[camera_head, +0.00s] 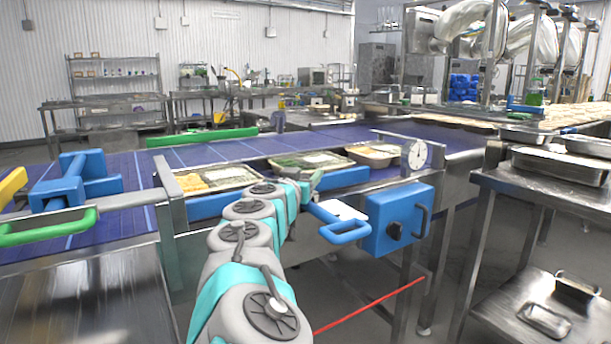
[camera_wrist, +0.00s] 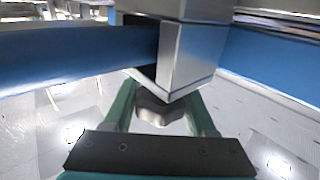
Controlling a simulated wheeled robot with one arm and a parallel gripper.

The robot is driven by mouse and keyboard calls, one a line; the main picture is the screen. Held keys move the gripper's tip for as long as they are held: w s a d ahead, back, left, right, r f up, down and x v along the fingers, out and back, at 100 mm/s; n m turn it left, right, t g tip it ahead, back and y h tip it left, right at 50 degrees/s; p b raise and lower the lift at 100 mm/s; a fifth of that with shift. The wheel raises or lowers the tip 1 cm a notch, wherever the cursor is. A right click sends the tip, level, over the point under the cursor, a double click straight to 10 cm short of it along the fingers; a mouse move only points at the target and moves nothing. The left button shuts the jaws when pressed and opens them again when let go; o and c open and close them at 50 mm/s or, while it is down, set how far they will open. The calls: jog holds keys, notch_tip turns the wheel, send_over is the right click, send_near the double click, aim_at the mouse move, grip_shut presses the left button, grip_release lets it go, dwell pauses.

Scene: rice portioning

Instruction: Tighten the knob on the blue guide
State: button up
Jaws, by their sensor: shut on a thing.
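A long blue guide (camera_head: 340,178) runs along the near side of the conveyor in the head view. A thick blue bar (camera_wrist: 75,55) reaches a metal block (camera_wrist: 192,55) in the wrist view; I cannot tell for sure that it is the same guide. A grey lobed knob (camera_wrist: 160,109) sits under that block. My gripper (camera_wrist: 161,112) has its green fingers on both sides of the knob, shut on it. In the head view my gripper (camera_head: 312,184) is at the conveyor's near edge, and the knob is hidden there.
Food trays (camera_head: 210,178) sit on the purple conveyor (camera_head: 120,172) behind my arm. A blue box (camera_head: 398,220) with a black knob and a blue handle (camera_head: 345,232) stand close on the right. A round dial (camera_head: 418,155) rises above the rail. A steel table (camera_head: 540,190) is further right.

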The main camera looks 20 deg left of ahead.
jog(key=shift+c, duration=1.3)
jog(key=shift+a+f+b, duration=0.1)
jog(key=shift+b, duration=0.4)
jog(key=shift+f+m+h+b, duration=0.15)
jog(key=shift+m+h+b, duration=0.45)
jog(key=shift+h+b, duration=0.35)
jog(key=shift+d+m+h+b, duration=0.35)
jog(key=shift+m+h+b, duration=0.35)
jog(key=shift+h+b, duration=0.4)
jog(key=shift+s+d+r+m+g+h+p, duration=0.15)
jog(key=shift+m+g+h+p, duration=0.25)
jog(key=shift+h, duration=0.3)
jog(key=shift+w+d+r+m+g+h+p, duration=0.15)
jog(key=shift+m+g+h+p, duration=0.15)
jog(key=shift+m+h+p, duration=0.3)
jog(key=shift+s+d+m+g+h+p, duration=0.2)
jog(key=shift+m+g+h+p, duration=0.3)
jog(key=shift+h+p, duration=0.55)
jog(key=shift+m+p, duration=0.3)
jog(key=shift+p, duration=0.05)
